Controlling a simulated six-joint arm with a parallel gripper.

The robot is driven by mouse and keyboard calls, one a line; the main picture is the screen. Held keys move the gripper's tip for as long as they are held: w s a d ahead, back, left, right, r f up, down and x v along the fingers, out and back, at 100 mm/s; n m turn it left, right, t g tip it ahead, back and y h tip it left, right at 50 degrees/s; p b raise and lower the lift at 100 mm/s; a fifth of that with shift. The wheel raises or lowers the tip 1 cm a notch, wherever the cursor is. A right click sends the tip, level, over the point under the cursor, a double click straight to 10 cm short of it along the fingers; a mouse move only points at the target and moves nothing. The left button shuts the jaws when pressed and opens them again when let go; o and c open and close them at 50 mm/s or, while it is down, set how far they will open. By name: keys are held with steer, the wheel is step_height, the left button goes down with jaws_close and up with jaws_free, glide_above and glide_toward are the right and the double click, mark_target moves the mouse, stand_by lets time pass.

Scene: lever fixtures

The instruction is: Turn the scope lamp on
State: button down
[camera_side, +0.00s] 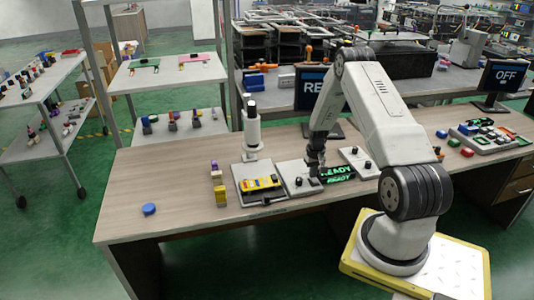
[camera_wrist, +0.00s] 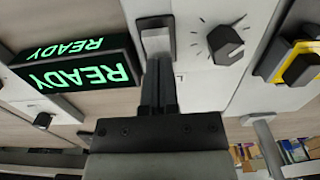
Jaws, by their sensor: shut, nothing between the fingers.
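My gripper (camera_side: 316,163) points down over the right part of a light grey control panel (camera_side: 297,180) on the wooden bench. Its fingers (camera_wrist: 158,75) are shut and empty. In the wrist view the fingertips lie at the near end of a pale rocker switch (camera_wrist: 157,40) in a dark frame. I cannot tell whether they touch it. A black rotary knob (camera_wrist: 226,43) with tick marks sits to the right of the switch on the same panel. A white upright instrument with a black top (camera_side: 252,128), perhaps the scope, stands behind the panels. No lit lamp is evident on it.
A black sign with green READY letters (camera_wrist: 75,72) stands close to the left of my fingers. A panel with a yellow block (camera_side: 260,184) adjoins on the left in the side view. A screen reads OFF (camera_side: 507,75) at the far right. The bench's left end is mostly clear.

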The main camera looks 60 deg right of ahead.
steer(key=shift+r, duration=3.45)
steer(key=shift+w+a+r, duration=0.1)
steer(key=w+a+r+n+t, duration=0.1)
steer(key=w+a+r+n, duration=0.3)
steer(key=a, duration=0.6)
steer(key=w+a+r, duration=0.2)
steer(key=a+r, duration=0.4)
steer(key=a, duration=0.5)
steer(key=s+a+r+n, duration=0.2)
steer(key=s+a, duration=0.2)
steer(key=a, duration=0.5)
steer(key=s+a+r+n+t, duration=0.1)
steer(key=s+a+r+n, duration=0.2)
steer(key=a, duration=0.5)
steer(key=shift+s+a+t, duration=0.3)
steer(key=shift+s+a, duration=0.05)
steer(key=shift+s, duration=0.25)
